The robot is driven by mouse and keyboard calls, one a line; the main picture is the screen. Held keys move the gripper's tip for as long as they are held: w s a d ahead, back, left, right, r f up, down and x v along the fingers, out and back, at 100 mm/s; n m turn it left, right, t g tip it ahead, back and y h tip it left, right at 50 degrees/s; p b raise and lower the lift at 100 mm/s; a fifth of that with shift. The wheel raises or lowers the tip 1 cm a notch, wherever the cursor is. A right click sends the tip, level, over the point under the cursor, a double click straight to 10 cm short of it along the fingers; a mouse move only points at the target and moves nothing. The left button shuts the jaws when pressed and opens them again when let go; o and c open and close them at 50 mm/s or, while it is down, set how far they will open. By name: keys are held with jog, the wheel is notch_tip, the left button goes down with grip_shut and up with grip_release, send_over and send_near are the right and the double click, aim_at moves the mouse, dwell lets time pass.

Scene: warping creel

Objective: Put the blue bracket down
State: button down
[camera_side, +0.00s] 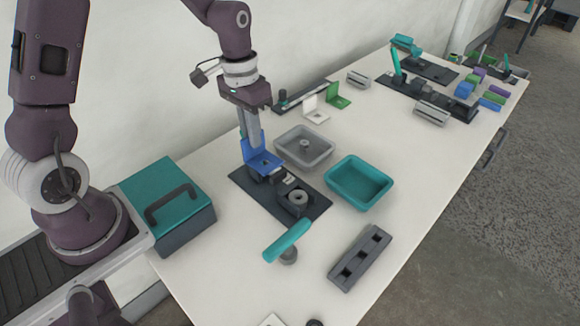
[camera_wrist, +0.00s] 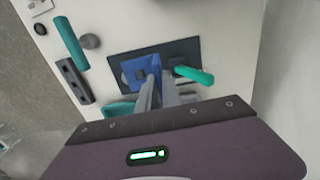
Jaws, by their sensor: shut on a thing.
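The blue bracket (camera_side: 265,161) is L-shaped, with one upright leg and one flat leg. My gripper (camera_side: 252,140) is shut on its upright leg. In the side view the bracket is over the far left part of a dark fixture plate (camera_side: 250,192); I cannot tell whether it touches the fixture. In the wrist view the blue bracket (camera_wrist: 140,68) lies at the fingertips, in front of the dark plate (camera_wrist: 184,50). The fingers hide part of the bracket.
A grey tray (camera_side: 322,160) and a teal tray (camera_side: 385,194) stand beside the fixture. White (camera_side: 316,110) and green (camera_side: 338,96) brackets stand behind. A teal-handled tool (camera_side: 287,241) and a dark slotted block (camera_side: 360,258) are in front. A teal-lidded box (camera_side: 165,200) is left.

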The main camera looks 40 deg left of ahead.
jog(key=w+d+n, duration=0.2)
jog(key=w+n, duration=0.1)
jog(key=w, duration=0.3)
jog(key=n+y, duration=0.1)
jog(key=n, duration=0.5)
send_over(345, 187)
notch_tip(345, 187, down, 11)
jog(key=shift+f, duration=0.1)
jog(key=c, duration=1.5)
grip_release()
jog(key=shift+f, duration=0.1)
jog(key=shift+c, duration=0.2)
notch_tip(345, 187, up, 12)
jog(key=shift+s+d, duration=0.15)
jog(key=shift+d, duration=0.05)
